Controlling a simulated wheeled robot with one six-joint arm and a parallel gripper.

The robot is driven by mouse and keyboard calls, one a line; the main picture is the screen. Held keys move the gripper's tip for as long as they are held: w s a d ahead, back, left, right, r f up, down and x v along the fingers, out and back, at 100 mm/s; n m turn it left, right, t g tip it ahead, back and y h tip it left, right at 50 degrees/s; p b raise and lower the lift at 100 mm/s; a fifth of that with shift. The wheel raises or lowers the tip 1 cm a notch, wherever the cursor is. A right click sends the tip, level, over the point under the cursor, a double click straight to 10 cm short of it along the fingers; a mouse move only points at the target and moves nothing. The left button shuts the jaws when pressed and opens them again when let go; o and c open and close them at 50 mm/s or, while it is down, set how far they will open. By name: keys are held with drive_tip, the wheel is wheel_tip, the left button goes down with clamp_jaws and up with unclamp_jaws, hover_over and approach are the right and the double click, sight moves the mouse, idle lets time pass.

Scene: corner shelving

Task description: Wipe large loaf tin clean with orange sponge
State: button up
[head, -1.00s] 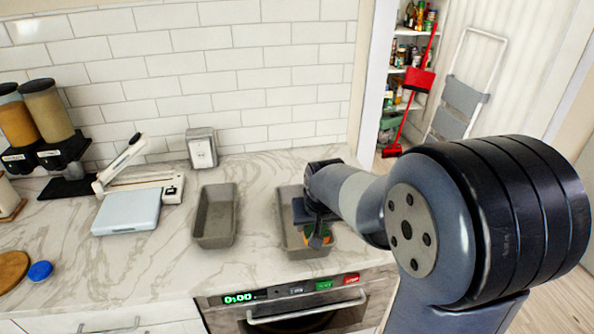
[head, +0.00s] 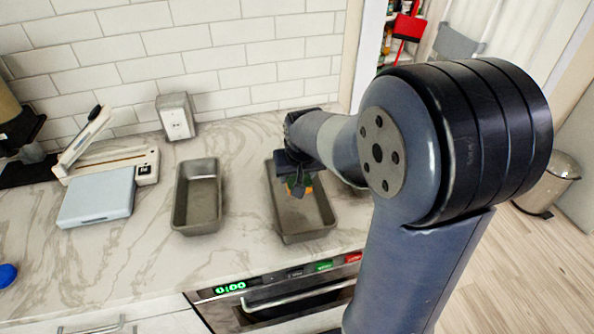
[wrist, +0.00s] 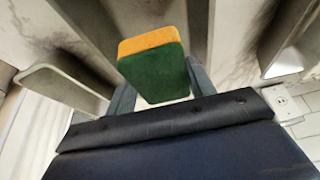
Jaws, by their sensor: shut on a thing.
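A grey loaf tin (head: 305,218) stands on the counter in the middle of the head view and looks a little longer than the grey tin (head: 199,197) to its left. My gripper (head: 298,182) reaches down into the longer tin from its far end. It is shut on the orange sponge (wrist: 152,68), which has an orange layer and a green layer. A bit of the sponge also shows in the head view (head: 308,187) below the jaws. Whether the sponge touches the tin's floor I cannot tell. The tin's far right part is hidden behind my arm.
Another pan's edge (wrist: 62,85) shows in the wrist view, mostly hidden by my arm in the head view. An oven (head: 285,300) is below the counter.

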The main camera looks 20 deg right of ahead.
sight(308, 213)
drive_tip(key=shift+f+b, duration=3)
drive_tip(key=shift+f, duration=0.95)
drive_tip(key=shift+f+b, duration=0.45)
drive_tip(key=shift+f, duration=0.15)
drive_tip(key=shift+w+a+r, duration=0.1)
drive_tip(key=shift+w+a, duration=0.05)
drive_tip(key=shift+w, duration=0.4)
drive_tip(key=shift+w+a+r, duration=0.1)
drive_tip(key=shift+w, duration=0.4)
drive_tip(key=shift+w+a+f, duration=0.1)
drive_tip(key=shift+w+a, duration=0.05)
drive_tip(key=shift+w, duration=0.35)
drive_tip(key=shift+w+a+f, duration=0.1)
drive_tip(key=shift+w+a, duration=0.05)
drive_tip(key=shift+w, duration=0.3)
drive_tip(key=shift+s+a+r, duration=0.1)
drive_tip(key=shift+s, duration=1.9)
drive_tip(key=shift+s+b, duration=0.5)
drive_tip(key=shift+s, duration=1.65)
drive_tip(key=shift+d, duration=1.65)
